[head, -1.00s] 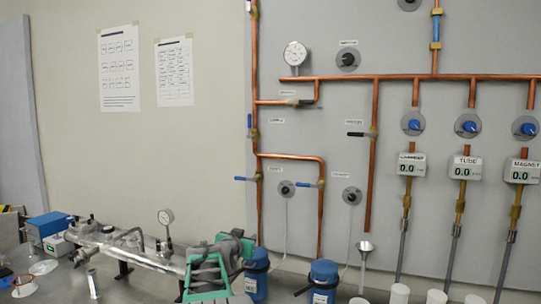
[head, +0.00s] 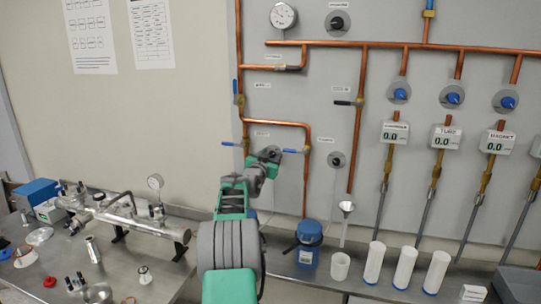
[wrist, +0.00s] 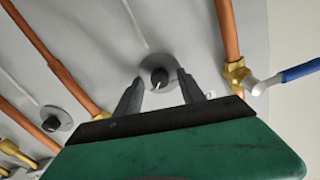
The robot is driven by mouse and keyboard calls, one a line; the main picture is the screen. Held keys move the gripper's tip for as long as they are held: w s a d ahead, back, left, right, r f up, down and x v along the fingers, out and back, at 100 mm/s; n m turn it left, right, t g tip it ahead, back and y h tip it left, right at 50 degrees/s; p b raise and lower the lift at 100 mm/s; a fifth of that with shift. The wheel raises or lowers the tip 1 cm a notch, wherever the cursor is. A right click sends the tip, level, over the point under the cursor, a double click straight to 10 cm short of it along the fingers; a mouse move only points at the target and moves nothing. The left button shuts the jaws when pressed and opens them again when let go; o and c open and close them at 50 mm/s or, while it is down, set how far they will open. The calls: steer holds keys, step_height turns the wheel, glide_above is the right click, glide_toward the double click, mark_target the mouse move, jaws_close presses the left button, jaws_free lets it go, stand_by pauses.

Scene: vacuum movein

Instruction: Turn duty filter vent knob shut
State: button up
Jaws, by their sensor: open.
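A small black knob (wrist: 159,78) on a round grey plate is in the middle of the wrist view, between the tips of my gripper's open fingers. My gripper (wrist: 162,76) also shows in the head view (head: 277,153), raised against the grey wall panel (head: 206,150). There it hides the knob from sight. The fingers stand on both sides of the knob, but I cannot tell whether they touch it. The knob's label is hidden or too small to read.
A second black knob (head: 336,160) sits to the right, beyond a copper pipe (head: 308,185). A blue-handled valve (wrist: 300,71) is close to my gripper in the wrist view. Blue canister (head: 309,236), white cups and metal apparatus (head: 140,225) stand on the bench below.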

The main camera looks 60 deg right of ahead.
steer(key=shift+c, duration=0.5)
jaws_close()
steer(key=shift+f+n+b, duration=0.15)
steer(key=shift+n+b, duration=0.15)
steer(key=shift+b, duration=0.05)
steer(key=n+b, duration=0.3)
steer(key=n, duration=1.4)
steer(key=shift+w+a+b, duration=0.1)
steer(key=shift+w+b, duration=0.05)
steer(key=shift+b, duration=0.25)
steer(key=shift+n, duration=0.3)
